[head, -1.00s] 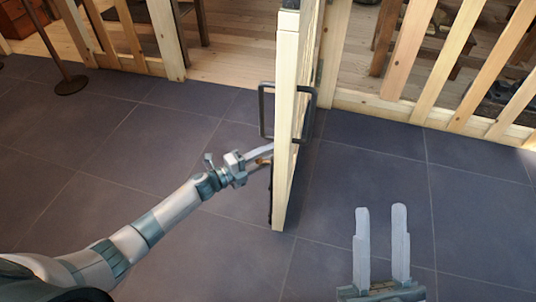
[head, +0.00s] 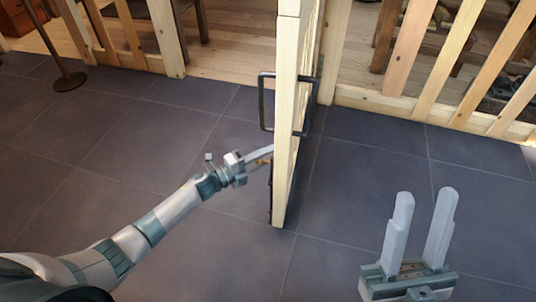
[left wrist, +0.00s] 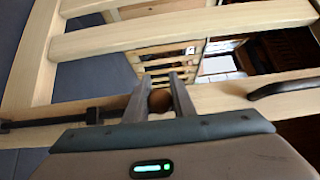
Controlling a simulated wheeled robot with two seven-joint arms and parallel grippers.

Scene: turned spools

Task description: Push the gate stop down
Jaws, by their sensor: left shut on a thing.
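The wooden gate (head: 287,120) stands open, nearly edge-on in the head view. The gate stop (left wrist: 50,122) appears as a dark rod along the gate in the left wrist view. In the head view a dark strip low on the gate's left face seems to be part of it (head: 271,195). My left gripper (head: 268,154) is at the gate's left face, below the handle. In the left wrist view its fingers (left wrist: 160,88) are shut on a round brown knob (left wrist: 160,101), which seems to belong to the stop. My right gripper (head: 425,200) is open and empty, right of the gate.
Dark handles (head: 261,100) stick out on both sides of the gate. A slatted wooden fence (head: 440,112) runs behind on the right, another (head: 165,40) on the left. A dark post base (head: 70,83) stands at the far left. The tiled floor is clear on both sides.

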